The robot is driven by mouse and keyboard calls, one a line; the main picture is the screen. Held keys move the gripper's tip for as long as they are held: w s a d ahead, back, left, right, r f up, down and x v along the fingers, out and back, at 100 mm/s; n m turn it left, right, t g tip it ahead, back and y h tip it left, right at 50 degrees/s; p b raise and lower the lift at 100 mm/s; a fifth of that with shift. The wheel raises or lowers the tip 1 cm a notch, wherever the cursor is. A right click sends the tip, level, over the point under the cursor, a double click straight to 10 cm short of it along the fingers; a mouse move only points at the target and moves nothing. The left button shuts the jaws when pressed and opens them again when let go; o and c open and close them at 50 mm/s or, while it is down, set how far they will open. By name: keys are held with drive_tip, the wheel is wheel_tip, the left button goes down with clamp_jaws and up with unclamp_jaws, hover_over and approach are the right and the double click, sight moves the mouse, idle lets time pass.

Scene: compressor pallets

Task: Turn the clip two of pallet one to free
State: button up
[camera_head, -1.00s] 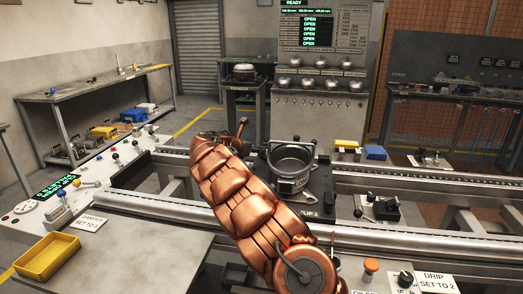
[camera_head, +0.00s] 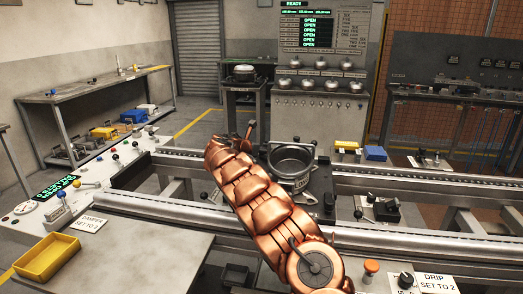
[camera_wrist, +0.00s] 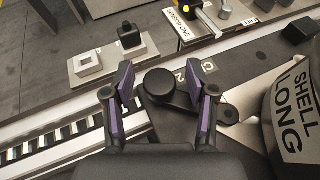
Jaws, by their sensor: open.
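In the wrist view my gripper (camera_wrist: 160,78) is open, its purple-padded fingers on either side of the round black knob of a clip (camera_wrist: 158,88). The clip's dark arm runs right to a small round end near a metal plate. The shell (camera_wrist: 291,118), marked SHELL LONG, stands at the right edge. In the head view the dark pallet (camera_head: 322,202) carries the open round shell (camera_head: 291,163); my copper arm hides the clip.
A conveyor rail (camera_wrist: 38,150) runs along the left in the wrist view. A sensor sign (camera_wrist: 184,22) and small blocks lie beyond the rail. In the head view a yellow tray (camera_head: 47,257) sits at front left, and a panel (camera_head: 322,60) reads OPEN several times.

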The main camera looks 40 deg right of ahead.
clamp_jaws()
idle(0.3)
